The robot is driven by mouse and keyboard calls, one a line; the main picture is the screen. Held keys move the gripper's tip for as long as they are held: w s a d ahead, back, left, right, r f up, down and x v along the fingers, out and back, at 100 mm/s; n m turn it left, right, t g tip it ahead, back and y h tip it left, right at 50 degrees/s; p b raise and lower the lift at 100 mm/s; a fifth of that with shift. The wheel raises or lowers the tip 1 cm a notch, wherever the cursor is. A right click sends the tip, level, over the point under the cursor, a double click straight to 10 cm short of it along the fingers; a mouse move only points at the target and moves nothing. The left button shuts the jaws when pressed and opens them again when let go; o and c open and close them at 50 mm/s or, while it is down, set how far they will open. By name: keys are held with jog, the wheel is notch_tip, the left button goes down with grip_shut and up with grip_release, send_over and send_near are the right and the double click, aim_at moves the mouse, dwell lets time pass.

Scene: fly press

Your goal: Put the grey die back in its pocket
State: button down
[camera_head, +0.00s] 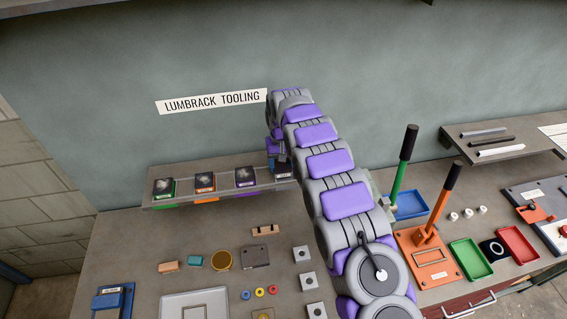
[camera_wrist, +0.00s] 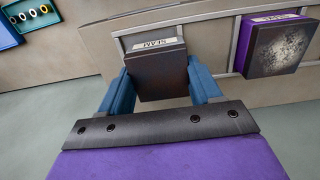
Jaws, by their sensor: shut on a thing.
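The grey die (camera_wrist: 157,76) is a dark block with a pale label strip along its far edge, seen in the wrist view. My gripper (camera_wrist: 163,84) has its blue fingers shut on the die's two sides. The die is at a light-rimmed pocket on the wall shelf (camera_head: 215,192), with its labelled edge at the pocket. I cannot tell whether it is fully seated. In the head view my gripper (camera_head: 281,164) is at the right end of the row of dies, and my arm hides most of that spot.
A purple die (camera_head: 245,177) sits beside the held one and also shows in the wrist view (camera_wrist: 280,45). Orange (camera_head: 205,181) and green (camera_head: 164,188) dies stand further left. Below, the bench carries small blocks, trays and an orange-handled lever (camera_head: 440,208).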

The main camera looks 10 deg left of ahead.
jog(key=shift+a, duration=0.15)
jog(key=shift+d+r, duration=0.1)
jog(key=shift+d, duration=0.4)
jog(key=shift+a+f, duration=0.1)
jog(key=shift+f, duration=0.15)
jog(key=shift+d, duration=0.3)
jog(key=shift+a+f, duration=0.25)
jog(key=shift+a, duration=0.1)
dwell(0.4)
jog(key=shift+d, duration=0.2)
dwell(0.5)
jog(key=shift+c, duration=0.7)
grip_release()
